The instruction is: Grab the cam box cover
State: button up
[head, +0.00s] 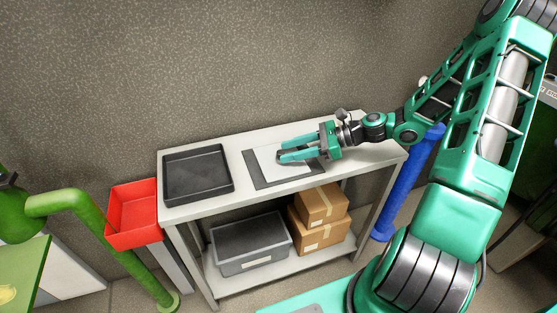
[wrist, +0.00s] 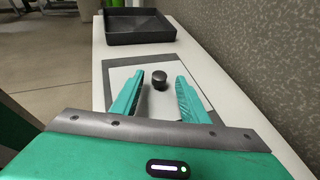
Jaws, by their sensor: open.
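A short dark round knob-like piece (wrist: 159,80) stands on a white square panel (wrist: 150,104) with a grey surround on the table. I take the knob and panel to be the cam box cover, but cannot tell whether they are one piece. My gripper (wrist: 160,76) is open, with one green finger on each side of the knob and a gap on both sides. In the head view my gripper (head: 280,151) reaches in from the right, low over the white panel (head: 268,158). The fingers hide most of the knob there.
An empty black tray (head: 197,174) sits at the left of the white table (head: 240,190). On the shelf below are a grey bin (head: 250,243) and two cardboard boxes (head: 320,215). A red bin (head: 133,213) stands left of the table. The wall is close behind.

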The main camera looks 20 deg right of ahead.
aim_at(280, 151)
jog(key=shift+x, duration=1.8)
jog(key=shift+r, duration=0.1)
grip_shut()
jog(key=shift+r, duration=0.1)
